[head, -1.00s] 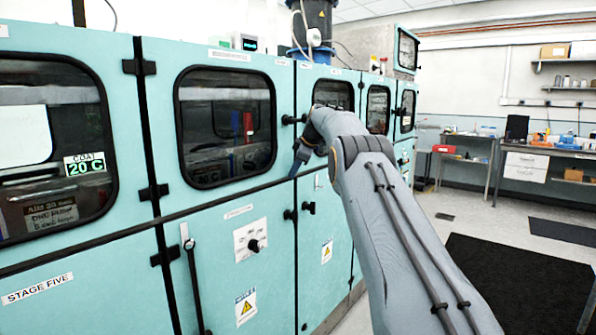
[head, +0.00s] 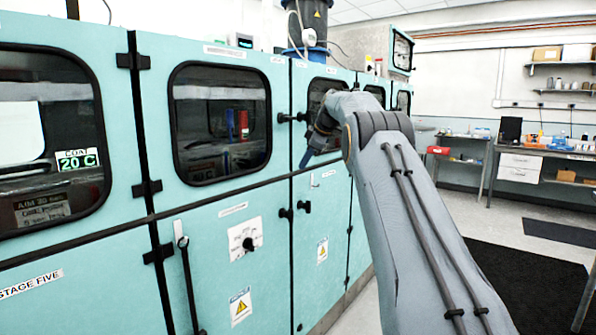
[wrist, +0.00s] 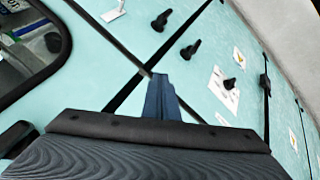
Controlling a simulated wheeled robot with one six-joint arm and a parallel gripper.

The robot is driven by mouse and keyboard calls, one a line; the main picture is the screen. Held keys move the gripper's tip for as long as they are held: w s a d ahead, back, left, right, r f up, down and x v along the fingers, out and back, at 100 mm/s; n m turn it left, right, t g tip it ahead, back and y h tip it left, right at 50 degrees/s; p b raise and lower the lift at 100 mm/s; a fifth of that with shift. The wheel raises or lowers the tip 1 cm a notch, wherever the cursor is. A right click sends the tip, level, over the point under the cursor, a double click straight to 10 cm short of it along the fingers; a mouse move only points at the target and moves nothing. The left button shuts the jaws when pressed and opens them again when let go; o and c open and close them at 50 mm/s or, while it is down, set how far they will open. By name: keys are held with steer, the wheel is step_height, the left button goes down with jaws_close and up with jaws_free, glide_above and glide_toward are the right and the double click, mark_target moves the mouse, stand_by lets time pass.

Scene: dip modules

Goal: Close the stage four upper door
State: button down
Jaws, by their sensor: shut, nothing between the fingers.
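A teal upper door with a dark, black-framed window (head: 221,120) stands right of the stage five section. It looks flush with the cabinet front, and its label is too small to read. Black handles (head: 284,118) sit at its right edge, beside the seam with the neighbouring door. My gripper (head: 307,158) is shut and empty, its blue fingers just right of that seam and below the upper handles. In the wrist view, the shut fingers (wrist: 162,98) point at the teal front near a crossing of dark seams. I cannot tell whether they touch it.
Black handles (head: 304,207) project from the lower doors below my gripper. A lever (head: 188,275) hangs on the lower panel at left. A dark mat (head: 515,280) lies on the floor to the right. A bench (head: 550,153) and shelves are farther off, with open floor between.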

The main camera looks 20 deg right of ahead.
steer(key=shift+s+d+r+p, duration=0.2)
steer(key=shift+d+r, duration=0.35)
steer(key=shift+r, duration=0.2)
steer(key=shift+s+d+r+p, duration=0.1)
steer(key=shift+s+d+r, duration=0.15)
steer(key=shift+d+r, duration=0.35)
steer(key=shift+s+d+r+p, duration=0.1)
steer(key=shift+s+d+r, duration=0.1)
steer(key=shift+d+r, duration=0.45)
steer(key=shift+a+r, duration=0.2)
steer(key=s+a+f+m+g+h, duration=0.1)
steer(key=s+a+f+m+g, duration=0.5)
steer(key=s+a+f, duration=1.05)
steer(key=s+a+f+m, duration=0.2)
steer(key=s+a+f, duration=0.1)
steer(key=s, duration=0.9)
steer(key=s+a+f+m, duration=0.2)
steer(key=s+f, duration=0.3)
steer(key=s, duration=0.8)
steer(key=s+a+f+m+h, duration=0.1)
steer(key=s+a+f+m, duration=0.1)
steer(key=s, duration=1)
steer(key=shift+s+a+f, duration=0.35)
steer(key=shift+a+f, duration=0.55)
steer(key=shift+a, duration=0.25)
